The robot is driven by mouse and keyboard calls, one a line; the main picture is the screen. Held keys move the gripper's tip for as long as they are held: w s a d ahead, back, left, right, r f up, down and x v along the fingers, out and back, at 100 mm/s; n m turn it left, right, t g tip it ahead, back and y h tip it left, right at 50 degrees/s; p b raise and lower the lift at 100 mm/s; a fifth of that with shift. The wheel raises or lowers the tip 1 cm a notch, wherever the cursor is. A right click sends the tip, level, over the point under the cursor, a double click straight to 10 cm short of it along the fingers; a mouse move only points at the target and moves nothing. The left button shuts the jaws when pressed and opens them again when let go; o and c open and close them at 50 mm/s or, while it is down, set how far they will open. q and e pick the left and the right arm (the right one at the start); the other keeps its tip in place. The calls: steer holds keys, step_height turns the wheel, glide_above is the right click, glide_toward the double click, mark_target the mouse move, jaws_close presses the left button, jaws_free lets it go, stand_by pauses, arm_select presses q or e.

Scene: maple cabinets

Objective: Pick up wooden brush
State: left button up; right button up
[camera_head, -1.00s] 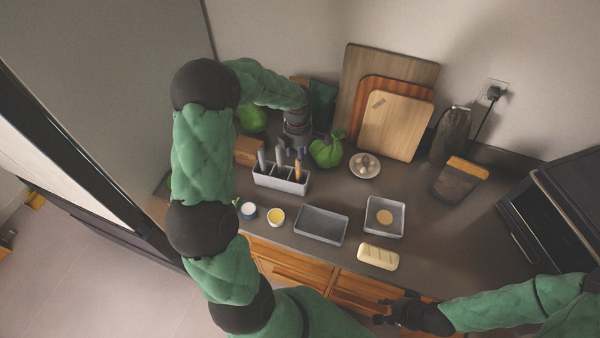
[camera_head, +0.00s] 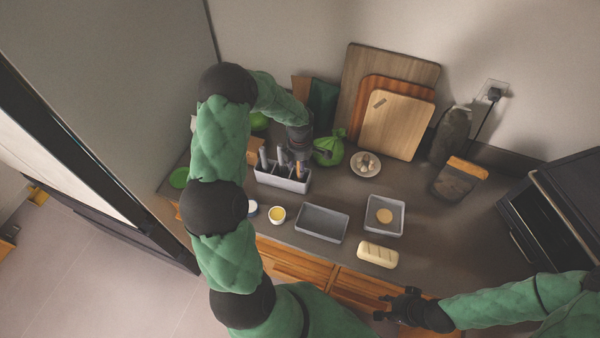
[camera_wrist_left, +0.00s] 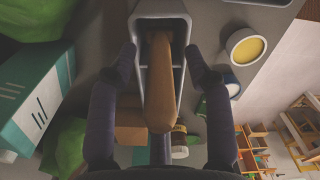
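The wooden brush (camera_wrist_left: 160,85) stands in a compartment of the grey utensil holder (camera_head: 283,181), its brown handle pointing up at the left wrist camera. In the head view only a small part of its handle (camera_head: 299,169) shows below my left gripper (camera_head: 300,158). In the left wrist view my left gripper (camera_wrist_left: 161,56) is open, with one finger on each side of the handle and visible gaps between. The brush's lower end is hidden inside the holder. My right gripper (camera_head: 388,306) is open and empty near the counter's front edge.
A green bag-like item (camera_head: 328,150) stands close to the right of my left gripper. Cutting boards (camera_head: 396,125) lean on the wall. Two grey trays (camera_head: 321,223) (camera_head: 384,215), a yellow-filled cup (camera_head: 277,214) and bread (camera_head: 378,254) lie in front.

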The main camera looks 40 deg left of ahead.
arm_select(q)
jaws_close()
steer(key=shift+r, duration=0.1)
